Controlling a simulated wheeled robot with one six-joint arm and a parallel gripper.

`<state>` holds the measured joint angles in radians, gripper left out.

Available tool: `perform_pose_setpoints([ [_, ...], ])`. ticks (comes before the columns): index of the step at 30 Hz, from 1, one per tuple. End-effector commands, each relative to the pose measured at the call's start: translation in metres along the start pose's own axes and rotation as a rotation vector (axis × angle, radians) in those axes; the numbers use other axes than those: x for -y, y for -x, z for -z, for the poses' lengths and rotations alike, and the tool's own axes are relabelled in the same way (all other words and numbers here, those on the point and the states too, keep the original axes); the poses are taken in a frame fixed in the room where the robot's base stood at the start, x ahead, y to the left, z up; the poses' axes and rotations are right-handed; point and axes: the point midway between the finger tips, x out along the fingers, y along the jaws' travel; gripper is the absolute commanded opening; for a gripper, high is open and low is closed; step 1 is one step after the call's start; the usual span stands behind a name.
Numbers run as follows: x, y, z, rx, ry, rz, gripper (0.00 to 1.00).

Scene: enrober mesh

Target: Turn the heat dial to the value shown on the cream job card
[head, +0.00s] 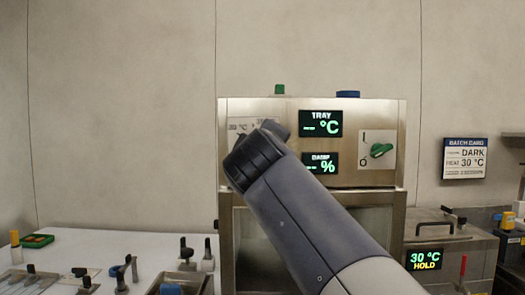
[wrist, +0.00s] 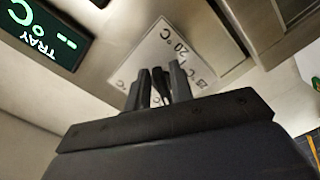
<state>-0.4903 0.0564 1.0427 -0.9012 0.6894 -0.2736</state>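The heat dial's pale scale plate (head: 238,126) is on the left of the steel machine's panel, mostly hidden by my arm in the head view. In the wrist view the plate (wrist: 180,52) shows °C marks, one reading 20 °C. A dark knob (wrist: 160,88) appears between the fingers of my gripper (wrist: 159,84). The fingers stand either side of it, with a narrow gap seemingly visible; its pointer setting is not readable. A pale card with a dark blue header, BATCH CARD (head: 465,158), hangs on the wall at right. It reads DARK and 30 °C.
Tray °C display (head: 321,124) and damp % display (head: 321,163) sit right of the dial. A green switch (head: 380,150) is further right. A lower unit's display (head: 425,260) reads 30 °C HOLD. A white worktop (head: 100,245) with several levers lies left.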

Motion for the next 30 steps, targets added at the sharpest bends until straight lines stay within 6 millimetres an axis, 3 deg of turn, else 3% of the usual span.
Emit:
perform_pose_setpoints([
  [4, -0.001, 0.0, 0.0, 0.0, 0.0, -0.001, 0.33],
  [14, -0.001, 0.009, 0.0, 0.0, 0.0, -0.002, 0.33],
  [24, 0.001, 0.074, 0.001, -0.005, 0.0, -0.001, 0.33],
  [30, 0.001, 0.1, 0.001, -0.002, 0.0, 0.001, 0.33],
])
